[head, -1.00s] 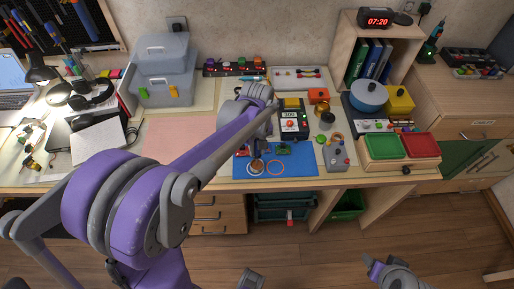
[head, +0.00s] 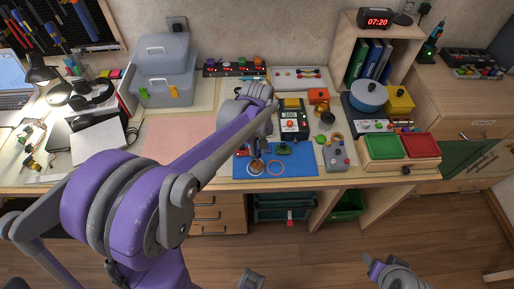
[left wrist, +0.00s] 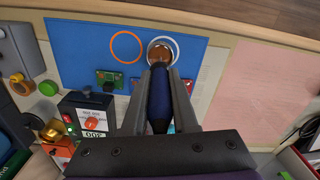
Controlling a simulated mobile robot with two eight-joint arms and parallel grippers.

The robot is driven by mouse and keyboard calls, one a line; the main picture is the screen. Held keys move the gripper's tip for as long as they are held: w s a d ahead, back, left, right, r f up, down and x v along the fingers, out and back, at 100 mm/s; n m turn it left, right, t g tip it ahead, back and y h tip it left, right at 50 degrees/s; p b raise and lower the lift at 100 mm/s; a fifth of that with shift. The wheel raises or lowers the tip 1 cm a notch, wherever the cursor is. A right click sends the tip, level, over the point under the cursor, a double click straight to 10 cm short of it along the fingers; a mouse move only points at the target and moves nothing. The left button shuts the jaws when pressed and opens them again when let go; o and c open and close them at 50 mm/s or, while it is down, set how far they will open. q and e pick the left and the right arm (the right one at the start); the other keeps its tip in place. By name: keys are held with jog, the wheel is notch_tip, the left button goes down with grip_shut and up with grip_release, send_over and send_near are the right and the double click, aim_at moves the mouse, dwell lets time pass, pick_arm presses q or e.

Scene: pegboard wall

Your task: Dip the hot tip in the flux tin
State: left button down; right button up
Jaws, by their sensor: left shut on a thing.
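My left gripper (left wrist: 160,85) is shut on a dark blue handle (left wrist: 160,98), which I take to be the soldering iron. In the head view this gripper (head: 256,150) is over the blue mat, mostly hidden by my own arm. The round, metal-rimmed flux tin (left wrist: 161,47) sits on the mat inside a white ring, just beyond the fingertips. It also shows in the head view (head: 257,168). The iron points at the tin and overlaps it in the wrist view. I cannot tell whether the tip touches the contents.
An orange ring (left wrist: 126,47) and a green circuit board (left wrist: 108,78) lie on the blue mat (left wrist: 78,50). A black station reading 300 (head: 291,118) stands behind. A grey box with knobs (head: 337,155) and green and red trays (head: 385,146) are right. A pink mat (head: 180,140) lies left.

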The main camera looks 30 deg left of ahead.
pick_arm(q)
jog(key=shift+r+p, duration=1.3)
jog(key=shift+r, duration=1.1)
